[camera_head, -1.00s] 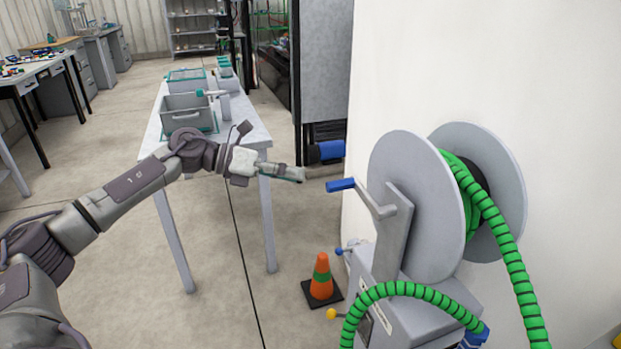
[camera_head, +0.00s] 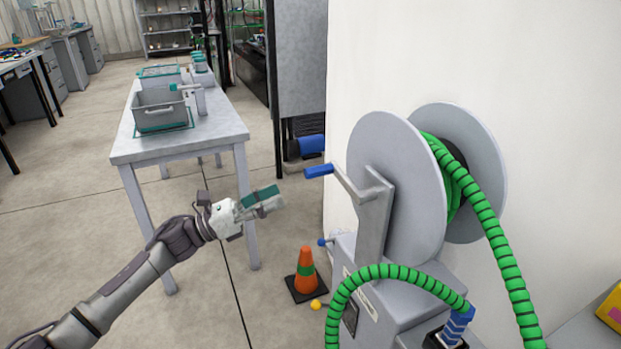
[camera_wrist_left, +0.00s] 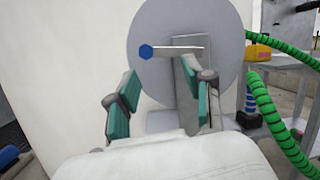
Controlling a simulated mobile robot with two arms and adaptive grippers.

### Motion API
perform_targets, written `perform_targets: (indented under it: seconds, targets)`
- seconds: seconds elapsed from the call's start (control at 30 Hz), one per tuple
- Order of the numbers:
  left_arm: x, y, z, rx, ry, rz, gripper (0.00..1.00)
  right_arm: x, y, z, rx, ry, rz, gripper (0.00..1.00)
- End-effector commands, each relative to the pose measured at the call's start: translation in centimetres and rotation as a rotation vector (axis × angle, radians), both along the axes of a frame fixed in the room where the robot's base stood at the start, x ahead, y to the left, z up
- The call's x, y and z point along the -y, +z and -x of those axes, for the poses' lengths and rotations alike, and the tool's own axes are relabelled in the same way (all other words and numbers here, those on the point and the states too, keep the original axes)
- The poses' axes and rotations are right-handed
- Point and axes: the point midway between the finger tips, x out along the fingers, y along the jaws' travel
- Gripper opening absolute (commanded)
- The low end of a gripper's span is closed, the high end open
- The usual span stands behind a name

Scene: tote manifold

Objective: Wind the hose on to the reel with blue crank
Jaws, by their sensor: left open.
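The grey hose reel (camera_head: 395,190) stands at the right of the head view, with green hose (camera_head: 490,220) partly wound between its two discs. Its blue crank handle (camera_head: 318,171) points left at the end of a grey arm. My left gripper (camera_head: 265,200) is to the left of the crank handle and a little lower in the picture, apart from it and empty. In the left wrist view the open teal fingers (camera_wrist_left: 160,108) frame the reel disc (camera_wrist_left: 215,75), and the blue crank end (camera_wrist_left: 146,52) shows above and between them. My right gripper is not in view.
A grey table (camera_head: 215,128) with a grey bin (camera_head: 160,117) stands behind my left arm. A white wall (camera_head: 420,60) is behind the reel.

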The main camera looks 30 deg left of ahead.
Motion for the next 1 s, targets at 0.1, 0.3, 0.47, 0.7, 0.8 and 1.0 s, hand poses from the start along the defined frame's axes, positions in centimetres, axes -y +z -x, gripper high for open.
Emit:
perform_targets:
  seconds: [0.1, 0.3, 0.47, 0.7, 0.8, 1.0]
  targets:
    - [-1.5, -1.8, 1.0, 0.074, 0.110, 0.010, 0.52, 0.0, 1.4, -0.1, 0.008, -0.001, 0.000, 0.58]
    - [-1.9, -1.8, 0.9, 0.116, 0.168, 0.001, 0.52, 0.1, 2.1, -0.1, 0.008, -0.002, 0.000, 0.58]
    - [-0.5, -0.7, -0.9, 0.117, 0.165, -0.001, 0.52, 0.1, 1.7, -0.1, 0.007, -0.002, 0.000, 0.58]
    - [2.3, 1.4, -4.9, 0.118, 0.164, -0.002, 0.52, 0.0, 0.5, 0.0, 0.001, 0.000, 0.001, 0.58]
    - [3.4, 2.1, -6.3, 0.117, 0.164, -0.002, 0.52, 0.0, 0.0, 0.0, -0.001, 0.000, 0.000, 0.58]
    - [4.8, 2.9, -8.3, 0.114, 0.164, 0.000, 0.52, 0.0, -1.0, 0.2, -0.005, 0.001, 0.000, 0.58]
